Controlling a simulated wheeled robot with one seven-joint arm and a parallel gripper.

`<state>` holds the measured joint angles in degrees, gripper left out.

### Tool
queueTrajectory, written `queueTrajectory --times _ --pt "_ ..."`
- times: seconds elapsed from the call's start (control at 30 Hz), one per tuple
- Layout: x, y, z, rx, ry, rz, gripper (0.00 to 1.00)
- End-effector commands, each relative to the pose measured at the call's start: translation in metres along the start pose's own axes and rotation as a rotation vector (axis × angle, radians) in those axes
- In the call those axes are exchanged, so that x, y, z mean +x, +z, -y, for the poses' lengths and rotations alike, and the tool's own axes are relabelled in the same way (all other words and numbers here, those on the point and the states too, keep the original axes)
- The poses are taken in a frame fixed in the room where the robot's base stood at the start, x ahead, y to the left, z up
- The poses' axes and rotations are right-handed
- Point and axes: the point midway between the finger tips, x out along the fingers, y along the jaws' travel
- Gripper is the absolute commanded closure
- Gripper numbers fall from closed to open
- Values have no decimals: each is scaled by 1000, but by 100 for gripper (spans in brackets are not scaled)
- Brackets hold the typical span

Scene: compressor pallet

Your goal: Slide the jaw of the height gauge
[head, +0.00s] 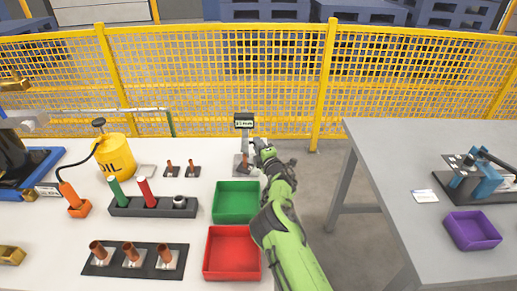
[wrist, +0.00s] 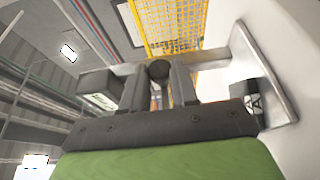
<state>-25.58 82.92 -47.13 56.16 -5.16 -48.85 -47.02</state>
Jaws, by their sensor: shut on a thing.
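The height gauge (head: 244,120) stands at the back edge of the white table, behind the green tray, with its small display on top. Its lower part is partly hidden by my arm. My gripper (head: 257,146) is at the gauge, just right of and below the display. In the wrist view, my two dark fingers (wrist: 158,82) are on either side of a dark round knob (wrist: 158,69), shut on it. A pale metal bar (wrist: 210,58) runs behind the fingers. I cannot tell exactly where the jaw sits on its scale.
Copper parts on small plates (head: 181,171), a rack with coloured handles (head: 153,212) and a yellow oil can (head: 117,156) stand left. A yellow mesh fence (head: 220,70) is close behind.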

Motion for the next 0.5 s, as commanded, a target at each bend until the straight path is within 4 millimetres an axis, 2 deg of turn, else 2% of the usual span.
queueTrajectory --times 0.03,0.23,0.27,0.4,0.5 --pt "0 -1 -6 -2 7 -3 100" --pt "1 0 -6 -4 11 -3 100" --pt "1 0 -6 -5 12 -4 67" --pt "1 0 -5 -4 10 -3 47" --pt "0 0 -4 -3 9 -3 47"
